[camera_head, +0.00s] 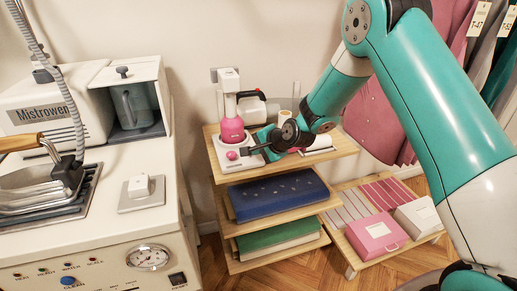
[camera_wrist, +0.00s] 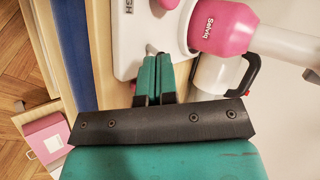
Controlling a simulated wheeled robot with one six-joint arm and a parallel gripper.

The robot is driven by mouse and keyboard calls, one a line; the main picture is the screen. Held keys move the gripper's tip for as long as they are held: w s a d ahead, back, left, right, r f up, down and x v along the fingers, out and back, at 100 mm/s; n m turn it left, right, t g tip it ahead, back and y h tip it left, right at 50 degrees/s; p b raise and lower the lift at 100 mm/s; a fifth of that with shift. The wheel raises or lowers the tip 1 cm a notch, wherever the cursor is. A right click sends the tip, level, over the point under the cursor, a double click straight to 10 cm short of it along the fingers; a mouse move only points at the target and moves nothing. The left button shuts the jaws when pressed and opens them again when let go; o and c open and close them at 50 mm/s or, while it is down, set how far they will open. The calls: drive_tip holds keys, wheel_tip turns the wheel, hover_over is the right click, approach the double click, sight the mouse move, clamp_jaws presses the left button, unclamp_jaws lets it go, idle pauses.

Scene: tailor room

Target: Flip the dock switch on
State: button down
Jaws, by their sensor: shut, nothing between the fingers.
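The white dock (camera_head: 238,160) stands on the top board of a wooden shelf unit, with a pink and white handheld device (camera_head: 231,118) upright on it. A round pink knob (camera_head: 232,155) is on the dock's front; it shows at the top edge of the wrist view (camera_wrist: 168,3). A small grey metal lever (camera_wrist: 151,48) sticks out by the dock's edge. My gripper (camera_head: 246,152) is shut and empty at the dock's front. In the wrist view its fingertips (camera_wrist: 157,58) are right by the lever; I cannot tell whether they touch it. The lever's position is unclear.
Folded blue cloth (camera_head: 278,195) lies on the shelf below. A white machine counter (camera_head: 130,222) stands left; a low rack with a pink box (camera_head: 377,236) is at right.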

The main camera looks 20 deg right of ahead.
drive_tip(key=shift+d, duration=0.2)
drive_tip(key=shift+w+a+r+p, duration=0.1)
drive_tip(key=shift+a+r+p, duration=0.1)
drive_tip(key=shift+p, duration=0.25)
drive_tip(key=shift+g, duration=0.3)
drive_tip(key=shift+w+g+p, duration=0.25)
drive_tip(key=shift+g+p, duration=0.25)
drive_tip(key=shift+p, duration=0.2)
